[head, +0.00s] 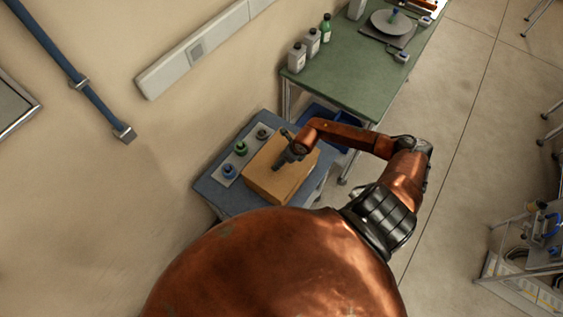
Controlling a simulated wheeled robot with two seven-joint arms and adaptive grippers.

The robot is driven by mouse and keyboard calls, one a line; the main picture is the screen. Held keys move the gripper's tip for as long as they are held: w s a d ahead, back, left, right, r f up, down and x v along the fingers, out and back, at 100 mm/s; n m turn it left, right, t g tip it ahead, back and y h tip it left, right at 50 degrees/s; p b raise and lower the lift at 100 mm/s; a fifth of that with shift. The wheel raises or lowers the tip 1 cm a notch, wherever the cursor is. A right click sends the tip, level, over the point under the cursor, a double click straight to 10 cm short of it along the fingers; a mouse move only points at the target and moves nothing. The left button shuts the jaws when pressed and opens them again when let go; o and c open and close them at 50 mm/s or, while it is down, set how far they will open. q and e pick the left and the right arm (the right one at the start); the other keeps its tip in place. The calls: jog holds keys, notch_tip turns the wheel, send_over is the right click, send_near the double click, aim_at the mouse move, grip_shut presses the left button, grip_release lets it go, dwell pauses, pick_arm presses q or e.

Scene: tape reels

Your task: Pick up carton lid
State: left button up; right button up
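A brown cardboard carton (264,181) sits on a small blue-grey table. Its top looks closed and flat; I cannot make out the lid as a separate piece from the box. My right arm reaches in from the right, and my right gripper (283,158) is over the carton's top, near its far side. The gripper is small and dark here, so I cannot tell whether its fingers are open or shut, or whether they touch the carton. My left gripper is not in view.
A pale strip with several reels, green (241,148) and blue (229,170) among them, lies left of the carton on the blue-grey table (225,195). A green bench (345,80) with bottles stands behind. A blue bin (318,113) is beneath it. The wall is close on the left.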

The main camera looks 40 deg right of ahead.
jog(key=c, duration=0.6)
